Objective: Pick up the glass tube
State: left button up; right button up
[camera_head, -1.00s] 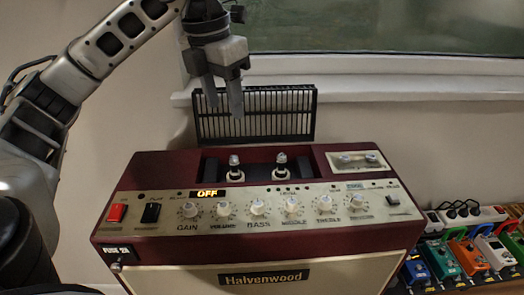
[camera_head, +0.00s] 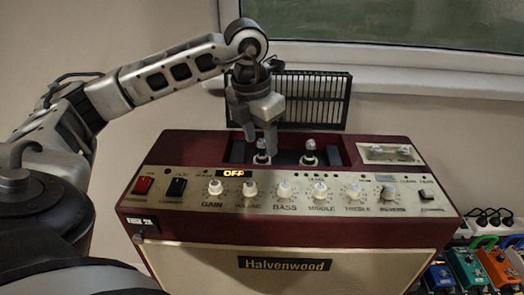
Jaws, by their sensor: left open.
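Two small glass tubes stand upright in the recess in the top of the dark red Halvenwood amplifier (camera_head: 190,150): the left tube (camera_head: 261,158) and the right tube (camera_head: 309,158). My left gripper (camera_head: 260,142) points down at the left tube, with its fingers apart. The fingers hide the upper part of that tube, and I cannot tell whether they touch it. The right tube stands clear of the gripper. My right gripper is not in view.
A light tray or plate (camera_head: 365,158) with two small shiny pieces lies on the amplifier's top right. Knobs and a lit OFF display (camera_head: 234,173) line the front panel. A black grille (camera_head: 318,97) stands behind. Coloured pedals (camera_head: 468,268) and a power strip are at right.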

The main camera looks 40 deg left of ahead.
pick_arm(q)
jog(key=shift+w+f, duration=0.15)
jog(key=shift+f, duration=0.8)
jog(key=shift+c, duration=0.3)
jog(key=c, duration=0.8)
jog(key=shift+r, duration=0.1)
